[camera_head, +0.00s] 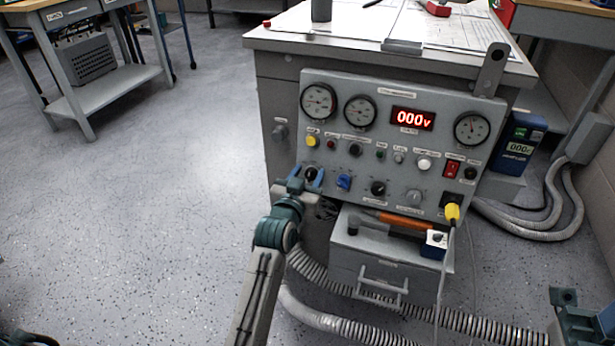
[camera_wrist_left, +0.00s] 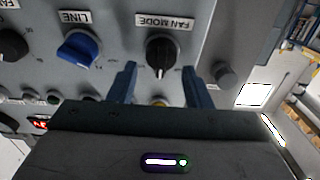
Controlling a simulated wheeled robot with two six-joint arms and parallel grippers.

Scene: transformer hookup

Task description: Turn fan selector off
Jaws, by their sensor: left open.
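The fan selector is a black rotary knob (camera_head: 311,173) at the lower left of the grey panel (camera_head: 400,95). In the left wrist view the same knob (camera_wrist_left: 161,52) lies under a FAN MODE label, with its white pointer line toward the bottom of the picture. My left gripper (camera_head: 302,180) is open at the knob. In the left wrist view its two blue fingers (camera_wrist_left: 159,72) point at the knob, one toward each side. I cannot tell whether they touch it. Part of my right arm shows at the lower right of the head view; its fingers cannot be made out.
A blue LINE knob (camera_head: 344,182) sits just beside the fan selector. Other knobs, gauges and a red 000v display (camera_head: 412,118) fill the panel. Below are a grey drawer box (camera_head: 385,262), an orange-handled tool (camera_head: 401,222) and ribbed hoses (camera_head: 340,325). The floor at left is clear.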

